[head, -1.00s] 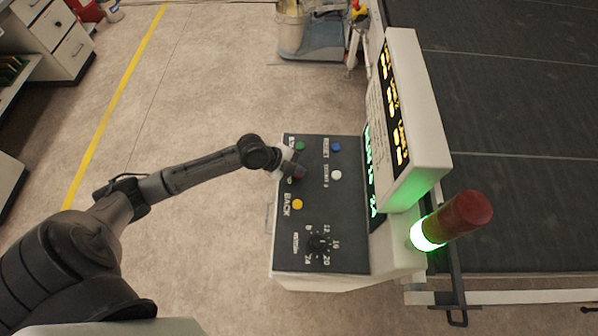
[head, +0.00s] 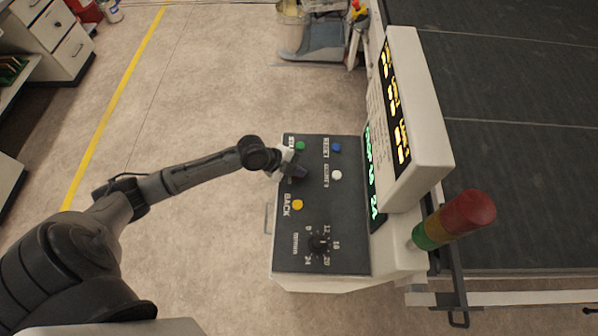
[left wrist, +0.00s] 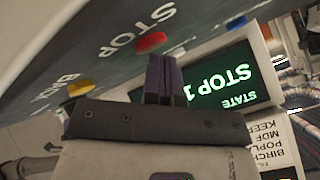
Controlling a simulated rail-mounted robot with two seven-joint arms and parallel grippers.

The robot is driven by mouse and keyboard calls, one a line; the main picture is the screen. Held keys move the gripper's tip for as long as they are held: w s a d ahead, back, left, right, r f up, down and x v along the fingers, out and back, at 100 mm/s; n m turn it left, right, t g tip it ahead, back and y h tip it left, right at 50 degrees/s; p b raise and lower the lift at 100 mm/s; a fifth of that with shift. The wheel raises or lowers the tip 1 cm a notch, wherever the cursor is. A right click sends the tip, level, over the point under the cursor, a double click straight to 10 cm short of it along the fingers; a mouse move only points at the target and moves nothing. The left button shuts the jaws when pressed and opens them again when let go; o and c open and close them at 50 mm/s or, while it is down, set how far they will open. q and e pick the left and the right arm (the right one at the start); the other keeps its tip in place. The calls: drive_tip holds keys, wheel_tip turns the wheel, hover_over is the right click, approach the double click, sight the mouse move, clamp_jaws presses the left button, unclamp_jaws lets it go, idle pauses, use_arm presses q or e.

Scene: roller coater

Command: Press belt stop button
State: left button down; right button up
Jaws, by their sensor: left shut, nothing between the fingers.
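The control panel (head: 350,225) has a dark sloped face with coloured buttons. My left gripper (head: 298,174) is shut and empty, its tip over the left column of buttons between green and yellow. In the head view it hides the stop button. In the left wrist view the red stop button (left wrist: 151,42), labelled STOP, shows just beside the tips of the shut fingers (left wrist: 166,66). I cannot tell whether they touch it. The display (left wrist: 228,82) reads STOP 1 and STATE. My right gripper is not in view.
Nearby are the green button (head: 300,146), blue button (head: 336,147), white button (head: 336,175), yellow BACK button (head: 297,204) and a black knob (head: 318,243). The unlit signal tower (head: 455,218) stands right of the panel. The dark belt (head: 520,170) lies beyond.

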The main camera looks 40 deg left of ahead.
use_arm(q)
drive_tip(key=shift+r+p, duration=0.65)
drive_tip(key=shift+r, duration=0.1)
drive_tip(key=shift+r+p, duration=0.55)
drive_tip(key=shift+r, duration=0.2)
drive_tip(key=shift+r+p, duration=1.4)
drive_tip(key=shift+r, duration=0.45)
